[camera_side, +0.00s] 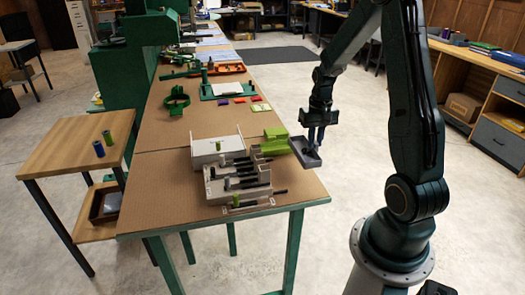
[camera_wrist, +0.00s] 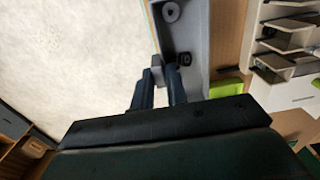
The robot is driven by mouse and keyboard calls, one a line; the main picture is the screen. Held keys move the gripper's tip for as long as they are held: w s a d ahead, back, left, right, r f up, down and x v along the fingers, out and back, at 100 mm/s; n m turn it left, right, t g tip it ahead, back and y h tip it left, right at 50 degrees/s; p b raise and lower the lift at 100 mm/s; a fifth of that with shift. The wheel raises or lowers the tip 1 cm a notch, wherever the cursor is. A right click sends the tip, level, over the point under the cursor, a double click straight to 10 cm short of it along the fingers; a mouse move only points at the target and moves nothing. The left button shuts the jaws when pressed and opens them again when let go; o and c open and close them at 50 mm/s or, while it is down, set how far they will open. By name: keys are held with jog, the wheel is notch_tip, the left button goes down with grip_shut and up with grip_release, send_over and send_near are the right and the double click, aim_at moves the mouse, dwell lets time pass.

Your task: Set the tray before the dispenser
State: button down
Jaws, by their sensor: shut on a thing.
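A small grey tray (camera_side: 304,154) is at the right edge of the long workbench, beside a bright green block. My gripper (camera_side: 318,132) points down and is shut on the tray's edge. I cannot tell if the tray touches the bench. A pale stepped unit with dark rods (camera_side: 238,182), perhaps the dispenser, stands left of the tray; it also shows in the wrist view (camera_wrist: 285,90).
Bright green blocks (camera_side: 274,142) stand between the pale unit and the tray. A white box (camera_side: 217,148) is behind the unit. The brown bench top (camera_side: 165,190) is clear at left. A side table (camera_side: 75,150) carries two spools. Open floor lies right of the bench.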

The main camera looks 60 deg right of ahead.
aim_at(313, 155)
jog(key=shift+f, duration=0.1)
jog(key=shift+f, duration=1.65)
jog(key=shift+f, duration=0.3)
jog(key=shift+f, duration=0.35)
jog(key=shift+f, duration=0.35)
jog(key=shift+f, duration=0.35)
jog(key=shift+f, duration=0.35)
